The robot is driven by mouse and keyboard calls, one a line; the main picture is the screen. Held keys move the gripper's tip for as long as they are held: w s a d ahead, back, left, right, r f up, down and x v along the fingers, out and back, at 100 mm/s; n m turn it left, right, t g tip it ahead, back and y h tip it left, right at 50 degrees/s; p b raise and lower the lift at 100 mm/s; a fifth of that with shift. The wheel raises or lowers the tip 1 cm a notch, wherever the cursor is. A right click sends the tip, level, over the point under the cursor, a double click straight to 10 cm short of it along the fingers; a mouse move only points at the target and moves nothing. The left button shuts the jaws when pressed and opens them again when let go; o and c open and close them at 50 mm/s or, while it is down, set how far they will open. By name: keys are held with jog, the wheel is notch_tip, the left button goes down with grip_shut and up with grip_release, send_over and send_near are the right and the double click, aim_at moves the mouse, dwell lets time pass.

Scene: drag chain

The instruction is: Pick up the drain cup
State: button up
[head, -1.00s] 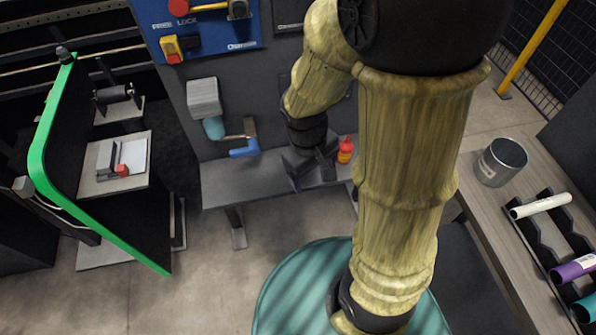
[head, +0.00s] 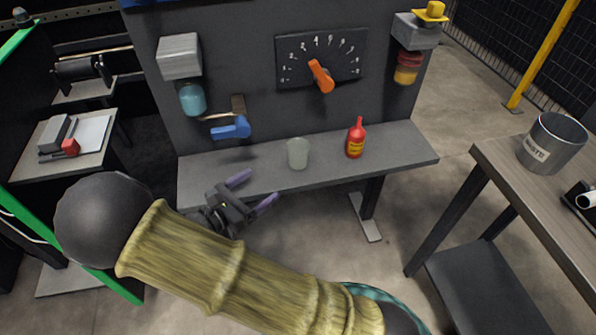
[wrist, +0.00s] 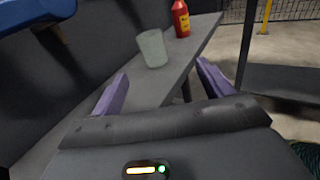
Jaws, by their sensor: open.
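The drain cup (head: 298,153) is a pale, translucent grey-green cup standing upright on the grey bench shelf (head: 400,147). My gripper (head: 254,189) is open and empty, with two purple fingers, at the shelf's front edge. It is to the left and front of the cup and apart from it. In the wrist view the cup (wrist: 153,48) stands ahead, between and beyond the two fingers (wrist: 160,82). Nothing hides the cup in either view.
A red bottle (head: 356,138) stands on the shelf right of the cup. A blue-handled valve (head: 232,128) sticks out above the shelf on the left. A dial with an orange pointer (head: 321,76) is on the panel behind. A metal bin (head: 552,143) stands on the right table.

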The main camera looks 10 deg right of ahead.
aim_at(290, 155)
jog(key=shift+w+a+f+n+t, duration=0.2)
jog(key=shift+a+n+t, duration=0.35)
jog(key=shift+a, duration=0.2)
jog(key=b+x, duration=0.3)
jog(key=x, duration=0.9)
jog(key=shift+d, duration=0.1)
jog(key=b+x, duration=0.1)
jog(key=x, duration=0.4)
jog(key=shift+w+d+f+b, duration=0.1)
jog(key=shift+f+b, duration=0.05)
jog(key=shift+b, duration=0.25)
jog(key=c, duration=1.1)
